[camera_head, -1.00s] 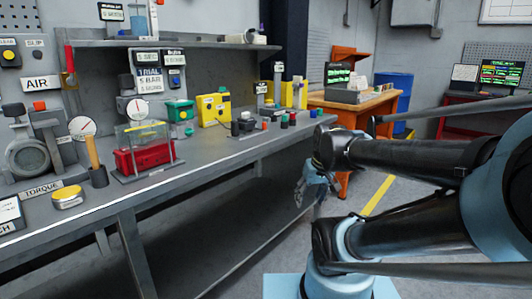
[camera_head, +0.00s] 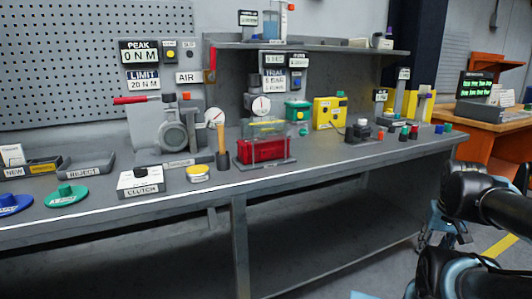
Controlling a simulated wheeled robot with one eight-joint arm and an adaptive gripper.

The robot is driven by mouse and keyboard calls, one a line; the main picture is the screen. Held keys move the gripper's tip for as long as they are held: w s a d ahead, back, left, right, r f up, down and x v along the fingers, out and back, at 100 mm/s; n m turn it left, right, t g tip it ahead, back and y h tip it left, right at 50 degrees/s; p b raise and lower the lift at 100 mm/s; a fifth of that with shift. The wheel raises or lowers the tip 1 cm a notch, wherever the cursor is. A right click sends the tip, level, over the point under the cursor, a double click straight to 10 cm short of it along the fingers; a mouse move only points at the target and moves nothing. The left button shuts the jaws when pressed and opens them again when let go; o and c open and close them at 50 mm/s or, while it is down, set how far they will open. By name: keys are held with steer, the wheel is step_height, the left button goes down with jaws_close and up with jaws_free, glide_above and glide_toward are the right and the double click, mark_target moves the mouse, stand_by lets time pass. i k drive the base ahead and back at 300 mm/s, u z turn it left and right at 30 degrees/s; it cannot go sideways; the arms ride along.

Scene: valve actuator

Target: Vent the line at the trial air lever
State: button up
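A red upright lever (camera_head: 211,58) with a yellowish lower part stands at the left end of the shelf, beside a white AIR label (camera_head: 188,77). A TRIAL sign (camera_head: 273,79) that seems to read 5 BAR hangs on the back panel. My gripper (camera_head: 438,232) is low at the right, in front of the bench's right end and far from the lever. It is small and partly behind my arm; its finger opening is unclear and I see nothing held.
The grey bench (camera_head: 330,163) runs across the view. An orange desk (camera_head: 490,140) is at right. Floor shows at lower right.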

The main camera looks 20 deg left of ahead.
mark_target(212, 78)
steer(key=u, duration=1.5)
